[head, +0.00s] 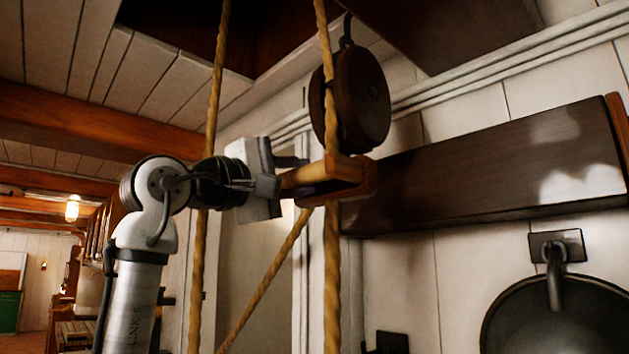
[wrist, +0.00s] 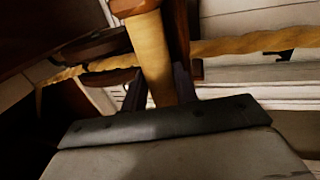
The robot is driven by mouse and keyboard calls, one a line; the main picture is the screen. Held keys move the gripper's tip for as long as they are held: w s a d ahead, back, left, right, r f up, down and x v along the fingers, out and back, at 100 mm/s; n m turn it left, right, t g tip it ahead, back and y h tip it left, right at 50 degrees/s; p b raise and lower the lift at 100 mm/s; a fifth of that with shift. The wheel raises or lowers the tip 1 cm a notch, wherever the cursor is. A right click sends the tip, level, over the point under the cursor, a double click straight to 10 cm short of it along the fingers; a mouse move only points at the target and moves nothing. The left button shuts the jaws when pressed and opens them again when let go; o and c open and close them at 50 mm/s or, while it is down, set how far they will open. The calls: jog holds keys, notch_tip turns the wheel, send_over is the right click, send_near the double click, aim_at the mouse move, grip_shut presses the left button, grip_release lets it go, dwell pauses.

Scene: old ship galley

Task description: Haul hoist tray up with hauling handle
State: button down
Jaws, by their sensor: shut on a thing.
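The hauling handle (head: 350,178) is a light wooden frame set on a thick tan rope (head: 332,270), just below a dark round pulley block (head: 360,98). My gripper (head: 288,182) reaches it from the left and is shut on its wooden bar. In the wrist view the two dark fingers of my gripper (wrist: 160,90) stand on either side of the pale bar of the handle (wrist: 153,48). I cannot make out the hoist tray in either view.
Another rope (head: 198,270) hangs close behind my wrist, and a slanting rope (head: 265,280) runs below it. A dark wooden board (head: 480,165) is on the white wall at right, above a dark round pan (head: 555,315). A dark opening (head: 275,30) is overhead.

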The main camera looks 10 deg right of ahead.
notch_tip(320, 180, down, 22)
jog(key=s+b, duration=0.2)
jog(key=b, duration=1.6)
jog(key=shift+s+a, duration=0.15)
jog(key=shift+a, duration=0.1)
jog(key=shift+f, duration=0.15)
notch_tip(320, 180, down, 22)
jog(key=s+b, duration=0.2)
jog(key=b, duration=1.5)
jog(key=shift+s+a, duration=0.15)
jog(key=shift+a, duration=0.2)
notch_tip(320, 180, down, 22)
jog(key=s+b, duration=0.2)
jog(key=b, duration=1.4)
jog(key=shift+s+a+r, duration=0.15)
jog(key=shift+a+r, duration=0.1)
